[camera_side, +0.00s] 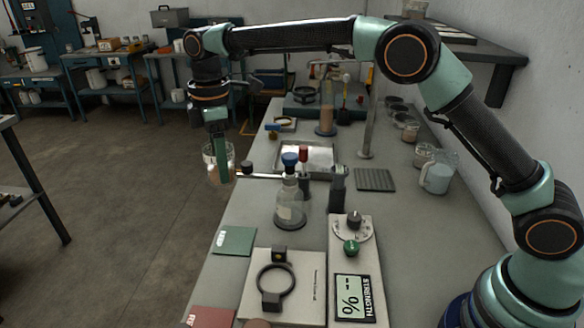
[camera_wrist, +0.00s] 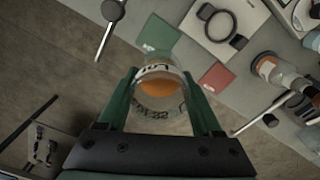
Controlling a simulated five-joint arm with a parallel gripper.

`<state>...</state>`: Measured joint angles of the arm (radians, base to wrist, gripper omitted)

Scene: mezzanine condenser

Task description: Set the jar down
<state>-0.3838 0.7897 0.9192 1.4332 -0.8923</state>
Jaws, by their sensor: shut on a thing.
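A clear glass jar (camera_side: 219,162) with a little orange-brown content is held in my gripper (camera_side: 216,160), off the left edge of the bench in the side view. It is in the air over the floor. In the wrist view the jar (camera_wrist: 160,92) sits between the two green fingers of my gripper (camera_wrist: 160,105), which are shut on it. Dark lettering shows on its glass. A green card (camera_side: 233,241) and a red card (camera_side: 212,317) lie flat on the bench. They also show in the wrist view, the green one (camera_wrist: 159,33) and the red one (camera_wrist: 216,76).
A stoppered flask (camera_side: 290,208) stands on the bench near a horizontal rod and a metal tray (camera_side: 305,155). A white plate with a black ring (camera_side: 275,283) and a panel with a dial (camera_side: 352,225) lie in front. Jars and a beaker (camera_side: 437,178) stand at right.

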